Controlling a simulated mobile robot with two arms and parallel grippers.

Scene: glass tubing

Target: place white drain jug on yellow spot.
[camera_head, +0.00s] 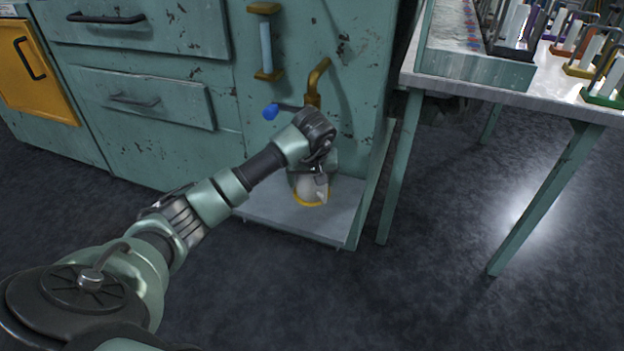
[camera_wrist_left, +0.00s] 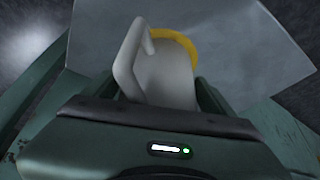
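The white drain jug (camera_head: 312,187) stands on the low grey shelf under the brass spout, at the yellow spot (camera_head: 311,205). In the left wrist view the jug (camera_wrist_left: 165,75) shows its handle and body, with the yellow spot (camera_wrist_left: 187,45) as a curved band beyond it. My left gripper (camera_head: 311,170) is right at the jug, with its wrist above it. In the left wrist view its fingers lie on both sides of the jug body; their tips are hidden, and contact is not clear. My right gripper is not in view.
The brass spout (camera_head: 316,80) with a blue-handled valve (camera_head: 271,111) juts from the green cabinet (camera_head: 220,60) just above my wrist. The grey shelf (camera_head: 265,211) has a raised right side. A table (camera_head: 500,93) with racks stands at right. The floor in front is clear.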

